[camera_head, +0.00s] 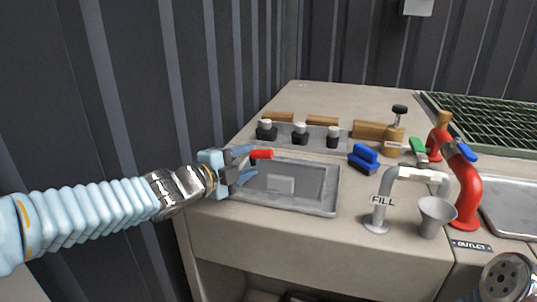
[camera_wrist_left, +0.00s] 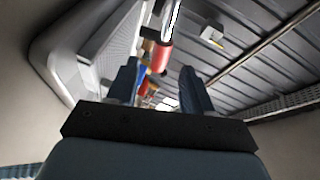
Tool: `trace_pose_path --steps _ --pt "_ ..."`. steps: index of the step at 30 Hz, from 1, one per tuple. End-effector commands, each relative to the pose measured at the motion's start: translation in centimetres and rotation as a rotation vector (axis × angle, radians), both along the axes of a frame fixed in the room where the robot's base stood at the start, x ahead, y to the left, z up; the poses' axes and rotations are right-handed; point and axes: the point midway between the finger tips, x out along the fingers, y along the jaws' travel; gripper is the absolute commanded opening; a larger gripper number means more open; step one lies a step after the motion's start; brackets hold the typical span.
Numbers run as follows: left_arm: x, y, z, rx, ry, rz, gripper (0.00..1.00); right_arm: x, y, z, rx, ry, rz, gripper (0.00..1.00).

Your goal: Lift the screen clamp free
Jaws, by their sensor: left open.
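A red cylindrical handle (camera_head: 261,153), which looks like part of the screen clamp, sticks out at the back left edge of the grey tray (camera_head: 325,208). A flat grey plate (camera_head: 281,185) lies in the tray. My left gripper (camera_head: 243,166) is open at the tray's left end, with the red handle just beyond its upper finger. In the left wrist view the red handle (camera_wrist_left: 161,58), with a bright metal rod beyond it, shows between the spread fingers (camera_wrist_left: 160,72). I cannot tell whether a finger touches it.
Behind the tray stand a rack of dark knobs (camera_head: 300,134), a blue brush-like block (camera_head: 364,158) and wooden blocks (camera_head: 372,130). To the right are the FILL pipe (camera_head: 383,200), a grey funnel (camera_head: 436,214) and a red pipe (camera_head: 466,190). A dark ribbed wall (camera_head: 130,90) is close on the left.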

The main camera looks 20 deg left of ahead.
Motion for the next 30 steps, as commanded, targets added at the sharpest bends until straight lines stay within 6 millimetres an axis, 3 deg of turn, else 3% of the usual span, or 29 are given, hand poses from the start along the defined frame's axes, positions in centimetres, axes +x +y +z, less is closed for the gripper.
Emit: trace_pose_path --steps 3,10,15,23,26,30 --pt "2.6 -1.3 -0.6 0.001 0.002 -0.003 0.51 0.0 0.0 -0.4 0.0 -0.001 -0.001 0.48" --pt "6.3 -2.9 -0.8 0.001 0.0 -0.001 0.51 0.0 0.0 -0.2 0.0 -0.001 -0.001 0.48" --pt "7.5 -3.4 -0.9 -0.001 -0.001 -0.001 0.51 0.0 0.0 -0.2 0.0 -0.001 0.0 0.48" --pt "7.6 -3.5 -1.0 0.0 -0.001 0.0 0.51 0.0 0.0 -0.2 0.0 -0.001 0.0 0.48" --pt "7.6 -3.5 -1.0 0.0 -0.001 0.0 0.4 0.0 0.0 -0.2 0.0 -0.001 0.0 0.48" --pt "7.6 -3.5 -1.0 0.0 -0.001 0.0 0.18 0.0 0.0 -0.2 0.0 -0.001 0.0 0.48"
